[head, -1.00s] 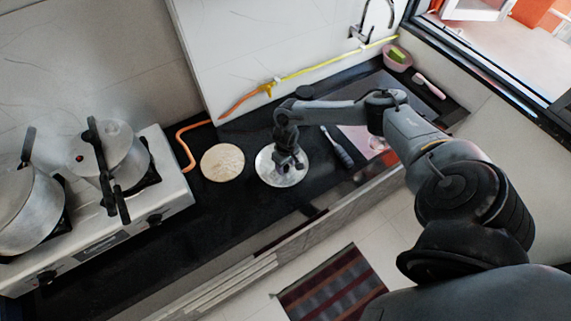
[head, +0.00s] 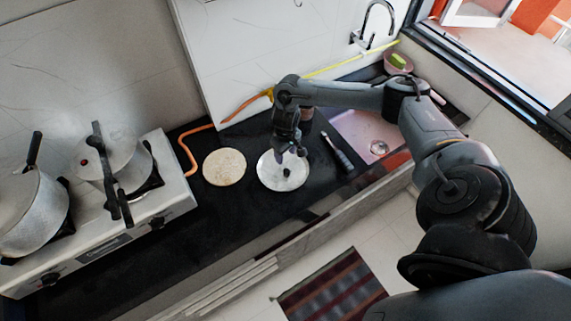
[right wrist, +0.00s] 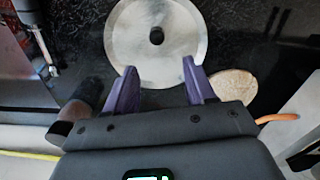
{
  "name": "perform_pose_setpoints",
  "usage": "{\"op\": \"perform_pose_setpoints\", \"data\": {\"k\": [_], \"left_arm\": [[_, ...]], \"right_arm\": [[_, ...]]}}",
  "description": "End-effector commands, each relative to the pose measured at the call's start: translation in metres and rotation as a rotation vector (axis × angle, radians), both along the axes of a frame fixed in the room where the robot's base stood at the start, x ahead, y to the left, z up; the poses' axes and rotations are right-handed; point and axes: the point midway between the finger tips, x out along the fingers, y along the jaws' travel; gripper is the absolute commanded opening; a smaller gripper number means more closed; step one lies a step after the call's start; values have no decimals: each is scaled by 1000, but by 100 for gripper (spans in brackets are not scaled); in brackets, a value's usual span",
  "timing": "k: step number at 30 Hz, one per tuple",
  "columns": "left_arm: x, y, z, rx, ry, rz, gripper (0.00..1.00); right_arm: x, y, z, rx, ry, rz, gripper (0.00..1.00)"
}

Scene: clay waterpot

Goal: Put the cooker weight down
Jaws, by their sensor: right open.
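The cooker weight looks to be the small dark piece (head: 287,172) on the round metal plate (head: 270,182) on the black counter. In the right wrist view the dark piece (right wrist: 156,36) sits near the middle of the plate (right wrist: 185,62). My right gripper (head: 291,151) is over the far part of the plate. Its two purple fingers (right wrist: 160,70) are spread with nothing between them, and the dark piece is beyond their tips. My left gripper is not in view.
A round wooden board (head: 224,167) lies left of the plate. A dark-handled tool (head: 337,152) lies to its right, near the sink (head: 362,130). A stove (head: 150,205) with two cookers stands at the left. An orange hose (head: 184,150) runs behind the board.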

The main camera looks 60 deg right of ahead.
Motion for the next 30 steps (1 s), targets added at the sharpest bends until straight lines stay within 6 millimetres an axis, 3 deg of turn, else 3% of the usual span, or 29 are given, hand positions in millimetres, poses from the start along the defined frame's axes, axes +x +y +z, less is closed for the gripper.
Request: {"op": "perform_pose_setpoints", "data": {"k": [2, 5, 8, 10, 13, 16, 18, 20, 24, 30], "left_arm": [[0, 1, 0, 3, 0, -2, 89], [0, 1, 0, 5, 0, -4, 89], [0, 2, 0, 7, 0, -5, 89], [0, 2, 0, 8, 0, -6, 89], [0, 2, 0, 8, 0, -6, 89], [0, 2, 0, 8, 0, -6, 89], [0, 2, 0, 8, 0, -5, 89], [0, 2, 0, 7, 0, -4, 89], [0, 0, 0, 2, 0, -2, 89], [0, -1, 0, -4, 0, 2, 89]], "right_arm": [[3, 18, -6, 9, -20, 58, 54], [12, 61, -21, 27, -83, 192, 54], [20, 131, -39, 53, -193, 382, 54], [22, 194, -45, 70, -304, 515, 54], [17, 275, -33, 69, -469, 641, 54], [4, 321, -6, 29, -579, 670, 54], [-10, 331, 14, -9, -605, 649, 54], [-24, 328, 27, -40, -592, 618, 54], [-67, 304, 46, -79, -493, 543, 54], [-119, 274, 57, -69, -348, 482, 54]]}}
